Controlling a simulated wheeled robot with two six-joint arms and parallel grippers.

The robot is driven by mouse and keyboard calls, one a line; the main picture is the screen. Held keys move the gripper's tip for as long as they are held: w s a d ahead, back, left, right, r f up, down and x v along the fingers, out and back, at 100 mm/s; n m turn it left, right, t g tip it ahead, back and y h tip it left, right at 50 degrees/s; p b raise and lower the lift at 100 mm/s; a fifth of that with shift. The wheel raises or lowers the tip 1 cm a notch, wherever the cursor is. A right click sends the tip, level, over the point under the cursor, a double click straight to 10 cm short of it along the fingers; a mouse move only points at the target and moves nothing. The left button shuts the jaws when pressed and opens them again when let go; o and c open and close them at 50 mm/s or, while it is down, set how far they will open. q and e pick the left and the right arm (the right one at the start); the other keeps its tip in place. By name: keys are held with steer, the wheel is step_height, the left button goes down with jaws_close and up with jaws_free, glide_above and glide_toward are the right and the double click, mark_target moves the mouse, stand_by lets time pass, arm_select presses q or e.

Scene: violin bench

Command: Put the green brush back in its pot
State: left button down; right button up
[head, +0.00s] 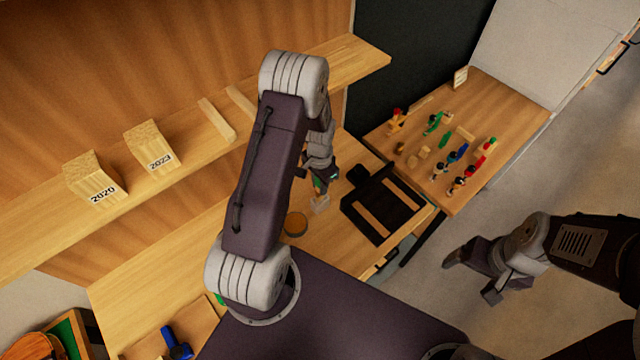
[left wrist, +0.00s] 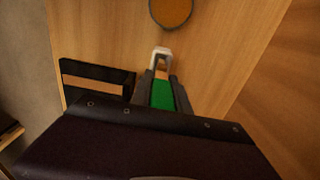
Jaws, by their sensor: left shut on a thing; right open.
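My left gripper (head: 320,187) is low over the wooden bench, partly hidden by its own arm. It is shut on the green brush (left wrist: 163,95), whose green part shows between the fingers in the left wrist view. A bit of green (head: 317,184) also shows in the head view. My right gripper (head: 472,274) is open and empty over the floor.
A black tray (head: 385,207) with wooden strips is to the right. A side table (head: 480,110) holds several small tools. A shelf (head: 200,165) carries blocks marked 2020 and 2023.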

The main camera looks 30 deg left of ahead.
arm_select(q)
steer(key=shift+f+b, duration=1.8)
steer(key=shift+f, duration=0.65)
steer(key=c, duration=1.2)
jaws_free()
steer(key=shift+o, duration=0.2)
step_height(320, 180, up, 9)
steer(key=shift+r+b, duration=0.1)
steer(key=shift+b, duration=0.75)
